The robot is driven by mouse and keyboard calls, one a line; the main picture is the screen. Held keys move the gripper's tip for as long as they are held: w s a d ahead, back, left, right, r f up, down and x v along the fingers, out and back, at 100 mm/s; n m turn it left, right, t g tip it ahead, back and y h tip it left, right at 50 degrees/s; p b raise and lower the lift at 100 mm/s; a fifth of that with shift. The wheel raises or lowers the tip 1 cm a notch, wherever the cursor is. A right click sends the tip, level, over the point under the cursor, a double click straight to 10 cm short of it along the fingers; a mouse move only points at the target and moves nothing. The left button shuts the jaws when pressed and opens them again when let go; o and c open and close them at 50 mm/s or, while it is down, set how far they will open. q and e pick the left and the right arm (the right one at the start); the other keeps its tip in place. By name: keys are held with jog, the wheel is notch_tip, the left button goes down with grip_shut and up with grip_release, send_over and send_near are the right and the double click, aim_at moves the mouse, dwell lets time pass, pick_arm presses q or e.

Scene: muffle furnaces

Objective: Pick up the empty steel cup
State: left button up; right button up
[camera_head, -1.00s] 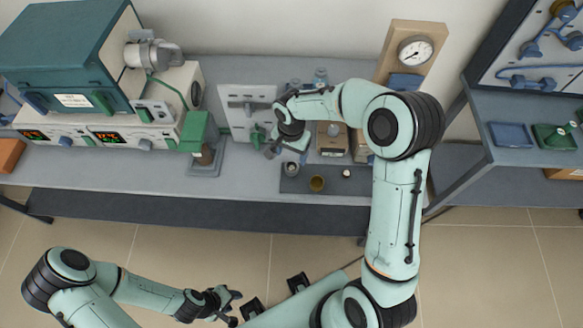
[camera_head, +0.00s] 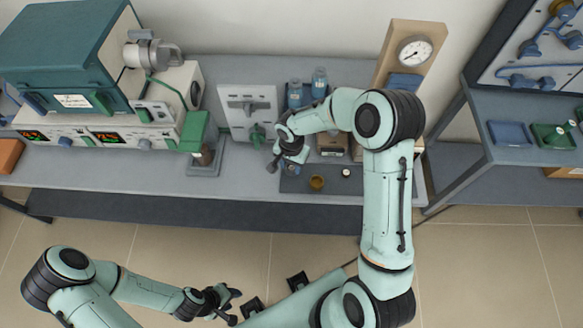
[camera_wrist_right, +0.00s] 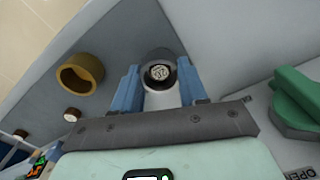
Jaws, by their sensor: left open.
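A small grey round cup (camera_wrist_right: 160,58) stands between the fingertips of my right gripper (camera_wrist_right: 160,76) in the right wrist view. A pale, patterned disc shows inside its dark rim. In the head view my right gripper (camera_head: 281,162) is low over the left end of a dark mat and mostly covers the grey cup. Its blue fingers are apart, one on each side of the cup; I cannot tell whether they touch it. A brass-coloured cup (camera_head: 317,183) stands to the right on the mat. My left gripper (camera_head: 222,300) is open and empty, away from the bench.
A small pale-topped piece (camera_head: 346,172) stands on the dark mat (camera_head: 330,190). Blue bottles (camera_head: 319,82) and a white panel (camera_head: 248,104) with a green knob stand behind. A green-topped stand (camera_head: 204,150) and a furnace (camera_head: 65,60) are to the left. A gauge post (camera_head: 408,55) stands at the right.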

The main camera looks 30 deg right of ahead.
jog(key=shift+c, duration=0.7)
jog(key=shift+r, duration=0.1)
